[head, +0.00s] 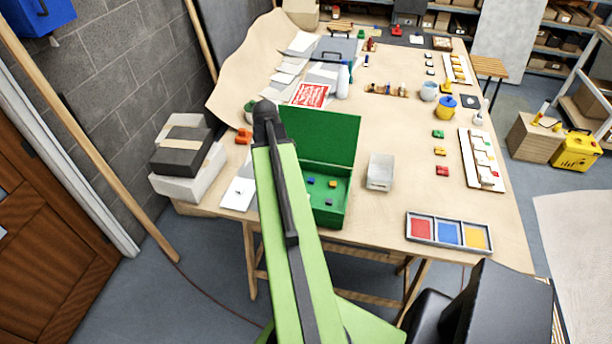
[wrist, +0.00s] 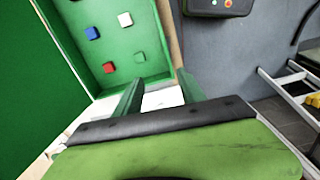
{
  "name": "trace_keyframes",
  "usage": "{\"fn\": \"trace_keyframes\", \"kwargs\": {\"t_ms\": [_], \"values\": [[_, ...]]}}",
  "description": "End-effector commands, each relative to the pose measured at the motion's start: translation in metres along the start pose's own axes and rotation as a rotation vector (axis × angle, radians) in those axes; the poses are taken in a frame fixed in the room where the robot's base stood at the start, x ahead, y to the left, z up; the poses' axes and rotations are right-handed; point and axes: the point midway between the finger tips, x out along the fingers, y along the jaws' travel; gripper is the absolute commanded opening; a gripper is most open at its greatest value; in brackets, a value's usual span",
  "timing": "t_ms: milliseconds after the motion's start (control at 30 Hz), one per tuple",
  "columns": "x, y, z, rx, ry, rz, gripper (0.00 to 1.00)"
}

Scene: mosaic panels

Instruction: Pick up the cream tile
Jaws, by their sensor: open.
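In the wrist view, a small pale white or cream tile (wrist: 125,19) lies on the floor of an open green box (wrist: 139,35). The head view shows the same kind of green box (head: 343,195) with small tiles inside; my gripper is not visible there.
The box's raised green lid (head: 322,135) stands behind it. A white container (head: 380,171) and a tray with red, blue and yellow sections (head: 436,241) are to the right. Panels with tiles (head: 471,172) lie along the right edge.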

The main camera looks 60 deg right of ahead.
Motion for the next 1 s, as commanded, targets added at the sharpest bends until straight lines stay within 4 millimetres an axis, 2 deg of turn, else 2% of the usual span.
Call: {"fn": "trace_keyframes", "kwargs": {"t_ms": [33, 100, 233, 433, 567, 1000], "values": [[-0.031, 0.021, 0.03, -0.004, 0.0, 0.0, 0.47], [-0.043, 0.039, 0.063, -0.028, 0.0, 0.0, 0.47], [-0.051, 0.055, 0.097, -0.056, 0.001, 0.0, 0.47], [-0.045, 0.057, 0.103, -0.067, 0.0, 0.0, 0.47], [-0.03, 0.057, 0.103, -0.067, 0.0, 0.0, 0.47], [0.059, 0.056, 0.101, -0.067, 0.0, 0.0, 0.47]]}}
